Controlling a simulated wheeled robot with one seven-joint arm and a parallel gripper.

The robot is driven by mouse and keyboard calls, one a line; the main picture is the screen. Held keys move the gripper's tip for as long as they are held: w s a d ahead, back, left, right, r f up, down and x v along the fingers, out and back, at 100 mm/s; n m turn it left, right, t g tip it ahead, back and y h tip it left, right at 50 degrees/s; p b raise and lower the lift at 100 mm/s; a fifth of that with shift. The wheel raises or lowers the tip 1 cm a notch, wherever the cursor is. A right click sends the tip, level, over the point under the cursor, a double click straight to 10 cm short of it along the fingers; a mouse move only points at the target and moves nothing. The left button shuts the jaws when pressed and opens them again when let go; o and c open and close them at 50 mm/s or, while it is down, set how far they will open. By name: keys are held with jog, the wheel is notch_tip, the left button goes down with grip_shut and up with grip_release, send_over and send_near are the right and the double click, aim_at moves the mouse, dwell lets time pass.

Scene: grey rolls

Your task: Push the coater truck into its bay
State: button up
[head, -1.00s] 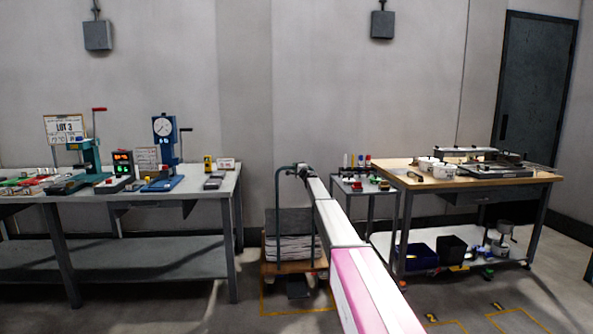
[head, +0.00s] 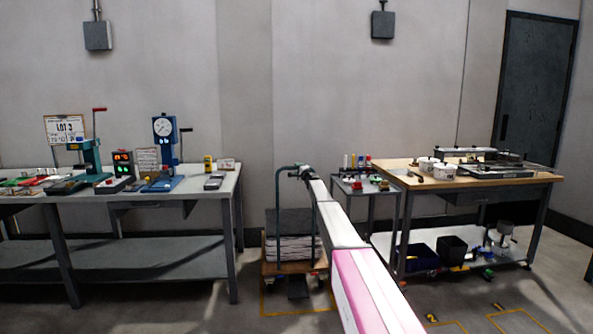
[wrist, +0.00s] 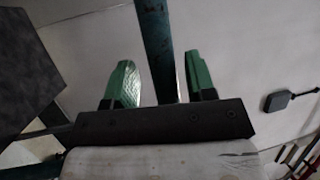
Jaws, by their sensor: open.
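The coater truck (head: 290,267) is a low brown platform trolley with a tall green tube handle (head: 278,215). It carries a stack of pale sheets (head: 288,248) with a dark grey block on top. It stands on the floor between the two benches, with yellow floor lines (head: 290,314) around its front. My gripper (head: 305,171) is at the top of the handle, partly hidden by my arm. In the wrist view my gripper (wrist: 158,78) shows two green fingers apart, with a dark green handle bar (wrist: 156,40) between them. I cannot tell whether either finger touches it.
A long grey bench (head: 150,250) with presses stands at left. A small side table (head: 368,192) and a wood-topped bench (head: 470,178) stand at right. Yellow floor marks numbered 2 (head: 432,317) and 1 (head: 497,307) lie on clear floor at front right. The wall is close behind.

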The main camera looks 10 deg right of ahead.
jog(key=v, duration=0.9)
jog(key=s+a+f+n+g, duration=0.35)
jog(key=s+f, duration=0.45)
jog(key=s, duration=0.6)
jog(key=s+a+f+n+g, duration=0.3)
jog(key=s+a+f+g, duration=0.3)
jog(key=s, duration=0.8)
jog(key=s+a+f+n+g, duration=0.35)
jog(key=s+f, duration=0.55)
jog(key=s, duration=0.6)
jog(key=s+d+f+n+g+h, duration=0.1)
jog(key=s+d+f+g+h, duration=0.1)
jog(key=s, duration=0.9)
jog(key=s+d+f+g+h, duration=0.1)
jog(key=s+d+f+h, duration=0.2)
jog(key=s, duration=0.9)
jog(key=s+d+f+n+g+h, duration=0.1)
jog(key=s+d+f+g+h, duration=0.1)
jog(key=s, duration=0.9)
jog(key=shift+s+d+f+n+g+h, duration=0.3)
jog(key=shift+s+d+h, duration=0.1)
jog(key=shift+d, duration=0.1)
jog(key=shift+d, duration=0.1)
